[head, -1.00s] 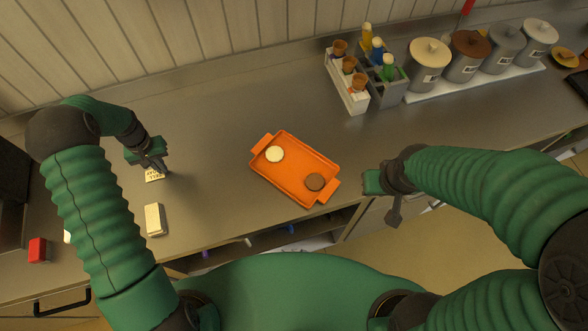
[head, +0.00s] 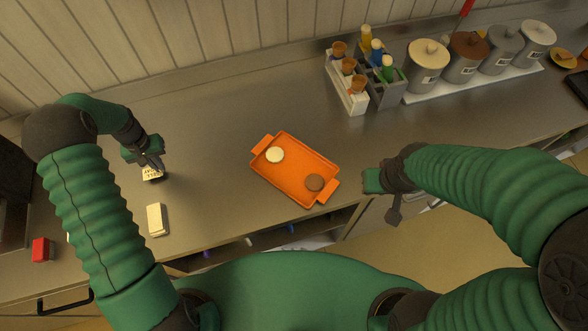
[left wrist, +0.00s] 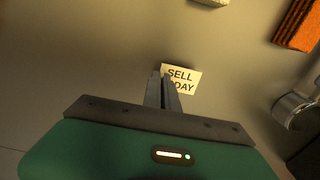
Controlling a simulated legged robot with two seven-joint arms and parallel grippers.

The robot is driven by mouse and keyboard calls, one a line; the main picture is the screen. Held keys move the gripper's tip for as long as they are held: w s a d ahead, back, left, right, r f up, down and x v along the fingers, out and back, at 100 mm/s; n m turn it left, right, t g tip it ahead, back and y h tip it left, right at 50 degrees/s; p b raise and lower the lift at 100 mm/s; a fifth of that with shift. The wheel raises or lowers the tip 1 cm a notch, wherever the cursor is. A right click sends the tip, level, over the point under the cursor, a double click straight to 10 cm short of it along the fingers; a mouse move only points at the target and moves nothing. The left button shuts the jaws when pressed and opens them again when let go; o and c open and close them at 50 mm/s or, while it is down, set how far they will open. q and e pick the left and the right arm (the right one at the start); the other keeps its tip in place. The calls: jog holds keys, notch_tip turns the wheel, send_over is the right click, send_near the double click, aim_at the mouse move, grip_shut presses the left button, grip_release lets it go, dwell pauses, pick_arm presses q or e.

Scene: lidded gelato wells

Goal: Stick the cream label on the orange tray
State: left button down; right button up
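The orange tray (head: 296,169) lies on the steel counter in the middle of the head view, with a cream disc (head: 275,155) and a brown disc (head: 314,182) in it. The cream label (head: 152,173) with black lettering is at my left gripper (head: 151,163), left of the tray. In the left wrist view the label (left wrist: 182,80) shows at the tips of the nearly joined fingers (left wrist: 164,88), which cover part of its text. A dark shadow shows under it, so it seems slightly raised. My right gripper (head: 372,182) is right of the tray; its fingers are unclear.
A cream block (head: 157,219) lies near the counter's front edge and a red block (head: 41,250) at far left. A rack of cones (head: 348,82), bottles and lidded wells (head: 427,62) stand at the back right. Counter between label and tray is clear.

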pick_arm(q)
jog(key=shift+a+r+p, duration=0.2)
jog(key=shift+r+p, duration=0.25)
jog(key=shift+r, duration=0.3)
dwell(0.3)
jog(key=shift+r+p, duration=1.8)
jog(key=shift+r, duration=0.7)
